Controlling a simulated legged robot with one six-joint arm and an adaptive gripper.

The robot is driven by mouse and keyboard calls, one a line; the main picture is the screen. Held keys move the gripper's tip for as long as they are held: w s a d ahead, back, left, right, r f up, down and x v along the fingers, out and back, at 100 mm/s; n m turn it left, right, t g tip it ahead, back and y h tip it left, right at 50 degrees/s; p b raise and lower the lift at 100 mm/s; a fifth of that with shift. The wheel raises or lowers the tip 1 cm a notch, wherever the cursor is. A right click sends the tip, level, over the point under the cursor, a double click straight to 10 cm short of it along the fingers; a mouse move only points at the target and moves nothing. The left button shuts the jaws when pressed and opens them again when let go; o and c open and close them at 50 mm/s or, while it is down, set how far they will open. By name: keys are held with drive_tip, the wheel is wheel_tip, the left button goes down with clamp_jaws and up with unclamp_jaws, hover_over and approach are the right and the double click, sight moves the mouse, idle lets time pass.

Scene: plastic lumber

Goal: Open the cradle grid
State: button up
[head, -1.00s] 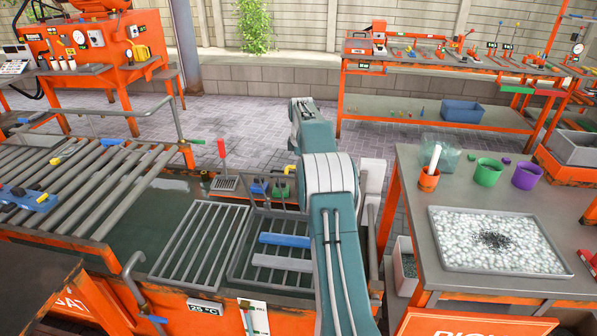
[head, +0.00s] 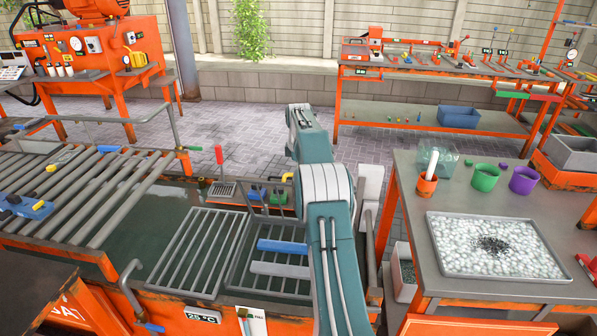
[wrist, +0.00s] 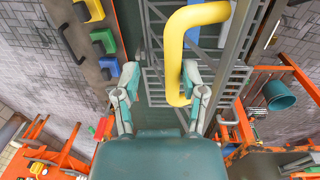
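Two grey barred grids lie side by side over the dark water of the orange tank in the head view: the left grid (head: 197,248) is bare, and the right grid (head: 240,270) carries a blue bar (head: 282,246) and a grey bar (head: 280,270). In the wrist view grey bars (wrist: 152,45) show beyond my gripper. A thick yellow bent handle (wrist: 174,50) crosses there, its lower end close to the right finger. My gripper (wrist: 160,68) is open, fingers spread, with the handle's lower part in the gap. Contact is unclear. My arm hides the gripper and handle in the head view.
A ledge with coloured blocks (wrist: 103,40) runs along the left in the wrist view. A roller conveyor (head: 85,190) adjoins the tank on the left. A table with a tray of white beads (head: 440,270) and cups stands on the right. Open paving lies behind.

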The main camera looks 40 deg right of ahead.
drive_tip(key=shift+d+r, duration=0.1)
drive_tip(key=shift+r, duration=0.05)
wheel_tip(320, 180, up, 12)
drive_tip(key=a, duration=0.1)
drive_tip(key=shift+s, duration=0.45)
drive_tip(key=shift+s+f, duration=0.1)
drive_tip(key=shift+f, duration=0.1)
